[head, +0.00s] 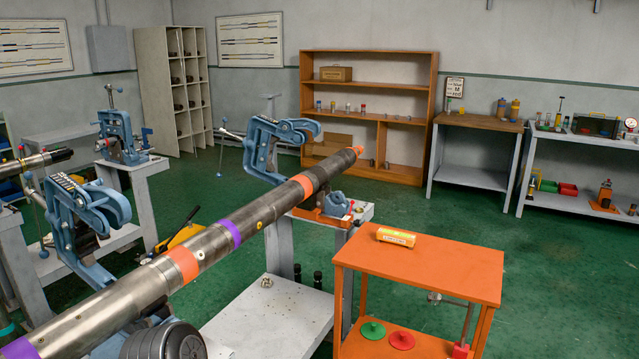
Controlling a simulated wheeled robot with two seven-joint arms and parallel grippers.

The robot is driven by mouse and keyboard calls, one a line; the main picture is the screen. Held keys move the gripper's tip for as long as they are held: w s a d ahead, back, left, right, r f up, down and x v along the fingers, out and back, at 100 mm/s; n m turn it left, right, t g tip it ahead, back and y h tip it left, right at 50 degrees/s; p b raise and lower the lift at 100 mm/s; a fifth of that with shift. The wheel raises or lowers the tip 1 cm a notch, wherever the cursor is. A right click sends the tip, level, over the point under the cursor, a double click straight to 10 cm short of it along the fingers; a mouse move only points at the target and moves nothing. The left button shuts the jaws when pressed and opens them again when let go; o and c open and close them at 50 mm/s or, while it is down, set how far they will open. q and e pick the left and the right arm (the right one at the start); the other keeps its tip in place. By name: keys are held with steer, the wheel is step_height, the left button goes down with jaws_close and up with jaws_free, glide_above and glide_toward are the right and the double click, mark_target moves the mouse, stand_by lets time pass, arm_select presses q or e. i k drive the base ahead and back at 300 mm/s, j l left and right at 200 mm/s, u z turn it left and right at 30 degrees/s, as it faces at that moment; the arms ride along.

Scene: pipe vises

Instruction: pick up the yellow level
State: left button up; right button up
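A small yellow block with a pale, marked front face, which looks like the yellow level (396,237), lies flat on the top of the orange cart (455,272). It sits toward the back left part of the top, and nothing touches it from above. Neither of my grippers shows in the head view.
A long steel pipe (215,243) with orange and purple bands runs diagonally through blue vises (262,150), left of the cart. Red (402,340) and green (372,330) discs lie on the cart's lower shelf. The rest of the cart top is bare. Green floor right of it is open.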

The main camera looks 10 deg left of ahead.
mark_target(382, 234)
steer(key=u, duration=0.4)
steer(key=i+l+u, duration=0.2)
steer(key=u, duration=0.15)
steer(key=i+l+u, duration=0.2)
steer(key=u, duration=0.15)
steer(key=i+l+u, duration=0.2)
steer(key=l+u, duration=0.2)
steer(key=i+l, duration=0.15)
steer(key=l, duration=0.15)
steer(key=i+l, duration=0.1)
steer(key=l, duration=0.25)
steer(key=i+l+u, duration=0.1)
steer(key=l, duration=0.2)
